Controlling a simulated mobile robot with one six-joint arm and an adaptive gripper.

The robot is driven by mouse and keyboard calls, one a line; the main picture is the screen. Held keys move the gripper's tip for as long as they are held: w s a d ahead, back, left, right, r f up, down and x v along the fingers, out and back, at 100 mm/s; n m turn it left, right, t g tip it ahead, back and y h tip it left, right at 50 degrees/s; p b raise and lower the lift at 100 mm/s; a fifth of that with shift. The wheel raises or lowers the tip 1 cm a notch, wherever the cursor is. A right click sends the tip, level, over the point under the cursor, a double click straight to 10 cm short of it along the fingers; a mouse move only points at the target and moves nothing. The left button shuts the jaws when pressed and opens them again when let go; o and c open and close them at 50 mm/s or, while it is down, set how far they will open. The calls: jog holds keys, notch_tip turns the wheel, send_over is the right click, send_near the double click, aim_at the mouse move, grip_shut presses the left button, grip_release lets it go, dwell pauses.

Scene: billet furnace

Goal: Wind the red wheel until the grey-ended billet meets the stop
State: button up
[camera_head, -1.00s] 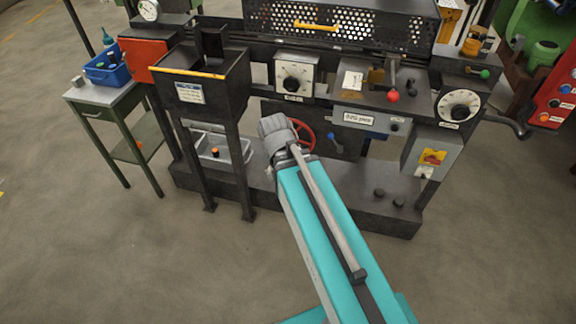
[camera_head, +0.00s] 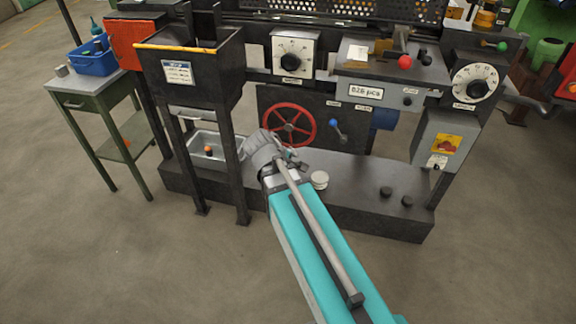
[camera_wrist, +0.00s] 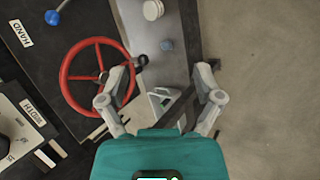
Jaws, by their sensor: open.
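The red wheel (camera_head: 290,107) is on the dark lower front panel of the machine, with spokes and an open rim. It also shows at the left of the wrist view (camera_wrist: 99,77), with a dark knob (camera_wrist: 141,60) at its rim. My gripper (camera_wrist: 164,88) is open and empty; its left finger appears in front of the wheel's right edge, and I cannot tell whether they touch. In the head view my gripper (camera_head: 291,157) is below the wheel, partly hidden by my wrist. I cannot make out the grey-ended billet or the stop.
A blue-knobbed lever (camera_head: 336,124) is right of the wheel. A metal tray (camera_head: 228,158) holding an orange-ended piece is at the left, behind the black hopper's (camera_head: 215,85) legs. A round white piece (camera_head: 319,179) is on the base ledge. The floor in front is clear.

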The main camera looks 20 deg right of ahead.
jog(key=w+f+n+t+h+b, duration=0.2)
jog(key=f+n+b, duration=0.4)
jog(key=b, duration=0.5)
jog(key=w+a+f+n+t+h+b, duration=0.1)
jog(key=w+f+n+t+b, duration=0.3)
jog(key=b, duration=0.7)
jog(key=w+a+f+n+t+h+b, duration=0.1)
jog(key=w+f+n+t+h+b, duration=0.2)
jog(key=w+f+n+b, duration=0.3)
notch_tip(320, 180, down, 3)
jog(key=n+b, duration=0.2)
jog(key=b, duration=0.2)
jog(key=shift+w+a+b, duration=0.2)
jog(key=shift+w+b, duration=0.15)
jog(key=shift+b, duration=0.05)
jog(key=x, duration=1.3)
jog(key=shift+w+d+r, duration=0.15)
jog(key=shift+w+d, duration=0.05)
jog(key=shift+w, duration=0.15)
grip_shut()
